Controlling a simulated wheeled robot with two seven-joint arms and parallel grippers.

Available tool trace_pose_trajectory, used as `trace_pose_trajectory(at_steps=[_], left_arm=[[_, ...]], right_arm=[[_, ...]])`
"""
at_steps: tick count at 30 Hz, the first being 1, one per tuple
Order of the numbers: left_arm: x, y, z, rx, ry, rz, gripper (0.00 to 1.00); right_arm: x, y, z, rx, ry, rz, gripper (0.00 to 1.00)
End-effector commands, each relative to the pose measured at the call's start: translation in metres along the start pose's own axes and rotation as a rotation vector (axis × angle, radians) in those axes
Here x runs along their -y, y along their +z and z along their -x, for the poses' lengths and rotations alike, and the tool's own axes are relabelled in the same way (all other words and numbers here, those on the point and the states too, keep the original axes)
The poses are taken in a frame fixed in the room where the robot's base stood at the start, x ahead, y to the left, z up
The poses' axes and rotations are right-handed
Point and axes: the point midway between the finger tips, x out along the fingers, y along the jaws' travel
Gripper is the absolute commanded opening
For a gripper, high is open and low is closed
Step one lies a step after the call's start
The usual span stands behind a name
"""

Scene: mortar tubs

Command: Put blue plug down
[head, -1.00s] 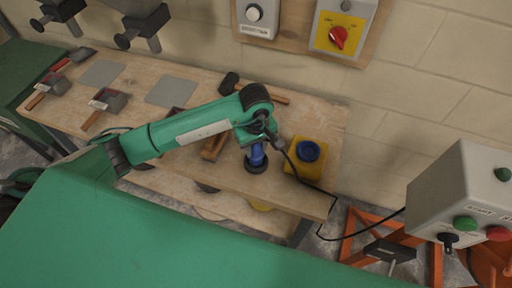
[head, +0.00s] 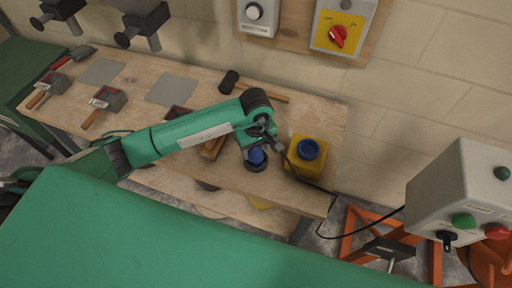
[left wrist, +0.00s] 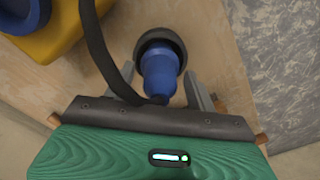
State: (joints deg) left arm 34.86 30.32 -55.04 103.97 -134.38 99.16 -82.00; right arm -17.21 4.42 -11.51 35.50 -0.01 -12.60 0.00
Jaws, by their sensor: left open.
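The blue plug (head: 257,157) stands on the wooden bench near its front edge, its lower end in a dark round collar or base. In the left wrist view the blue plug (left wrist: 160,72) lies between my fingers, with the dark ring around its far end. My left gripper (head: 259,143) is just above it in the head view. In the left wrist view my left gripper (left wrist: 159,84) is open, a finger on each side of the plug. I cannot tell whether a finger touches it. My right gripper is not in view.
A yellow container (head: 306,158) with a blue round top (head: 308,149) stands right of the plug. A black cable (head: 318,187) runs past it over the bench edge. A mallet (head: 251,87) lies behind my arm. A grey control box (head: 466,190) stands at the right.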

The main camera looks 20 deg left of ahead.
Motion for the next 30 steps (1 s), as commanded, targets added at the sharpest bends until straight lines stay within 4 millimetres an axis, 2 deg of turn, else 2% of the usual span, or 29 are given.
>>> trace_pose_trajectory(at_steps=[1, 5, 12, 18, 24, 30], left_arm=[[0.0, 0.0, 0.004, 0.0, 0.001, 0.0, 0.56], [-0.001, -0.001, 0.022, -0.004, 0.004, -0.001, 0.56], [-0.001, -0.001, 0.072, -0.004, 0.004, -0.002, 0.56], [-0.001, -0.001, 0.104, -0.002, 0.003, -0.001, 0.56], [0.0, 0.0, 0.119, 0.0, 0.0, 0.0, 0.56], [0.0, 0.0, 0.122, 0.0, 0.0, 0.001, 0.56]], right_arm=[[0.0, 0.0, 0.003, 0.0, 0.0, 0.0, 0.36], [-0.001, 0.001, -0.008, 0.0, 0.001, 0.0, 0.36], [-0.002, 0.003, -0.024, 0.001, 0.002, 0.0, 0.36], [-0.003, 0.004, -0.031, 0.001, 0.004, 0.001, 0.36], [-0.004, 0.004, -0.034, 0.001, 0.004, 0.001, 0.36], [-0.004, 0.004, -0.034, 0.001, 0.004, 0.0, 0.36]])
